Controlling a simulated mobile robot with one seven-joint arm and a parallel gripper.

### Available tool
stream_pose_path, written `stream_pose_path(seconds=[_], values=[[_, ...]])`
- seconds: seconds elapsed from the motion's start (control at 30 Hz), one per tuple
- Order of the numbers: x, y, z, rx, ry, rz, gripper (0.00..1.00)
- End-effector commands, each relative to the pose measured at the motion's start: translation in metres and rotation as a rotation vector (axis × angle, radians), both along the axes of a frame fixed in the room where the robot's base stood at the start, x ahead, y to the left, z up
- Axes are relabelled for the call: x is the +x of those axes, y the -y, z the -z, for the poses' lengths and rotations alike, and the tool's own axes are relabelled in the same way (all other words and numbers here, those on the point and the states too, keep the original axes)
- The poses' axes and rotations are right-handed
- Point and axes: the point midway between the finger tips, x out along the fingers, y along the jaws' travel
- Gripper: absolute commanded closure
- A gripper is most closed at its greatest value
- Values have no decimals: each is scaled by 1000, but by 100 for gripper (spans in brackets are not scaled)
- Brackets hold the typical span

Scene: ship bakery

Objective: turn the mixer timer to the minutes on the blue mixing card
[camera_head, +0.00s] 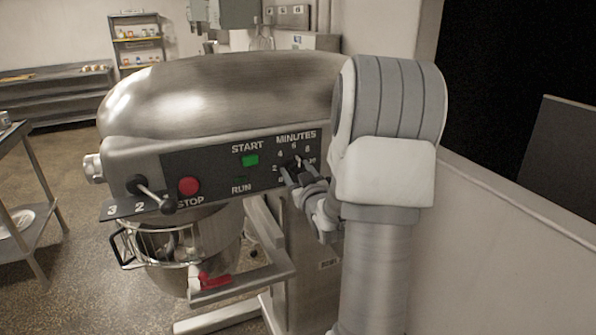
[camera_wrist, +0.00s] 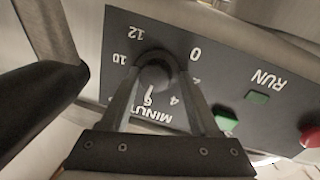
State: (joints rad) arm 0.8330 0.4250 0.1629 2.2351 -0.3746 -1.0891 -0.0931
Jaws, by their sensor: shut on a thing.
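The mixer timer is a dark knob (camera_head: 296,163) under the word MINUTES on the mixer's black panel (camera_head: 222,172). In the wrist view the knob (camera_wrist: 156,76) sits between my two fingers, with 0, 4, 6, 10 and 12 readable around it. A white mark on the knob appears to point at or near the 6; the fingers hide part of the dial. My gripper (camera_head: 291,172) is shut on the knob, and in the wrist view its fingertips (camera_wrist: 158,62) straddle it. I cannot make out a blue mixing card in either view.
Left of the timer are a green START button (camera_head: 251,160), a red STOP button (camera_head: 189,186) and a speed lever (camera_head: 152,193). The mixing bowl (camera_head: 190,262) hangs below. A wall (camera_head: 520,240) stands close on the right. A steel table (camera_head: 22,210) is at the left.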

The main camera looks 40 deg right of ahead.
Motion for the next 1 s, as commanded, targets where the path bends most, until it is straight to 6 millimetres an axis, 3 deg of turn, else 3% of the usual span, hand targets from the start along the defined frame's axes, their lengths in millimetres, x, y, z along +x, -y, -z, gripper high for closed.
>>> stream_pose_path(seconds=[0.03,0.2,0.57,1.0], values=[[-2,4,-1,-1,3,9,62],[-2,5,-2,-2,3,12,93],[-3,8,-2,61,22,18,93],[-4,10,-4,373,99,22,93]])
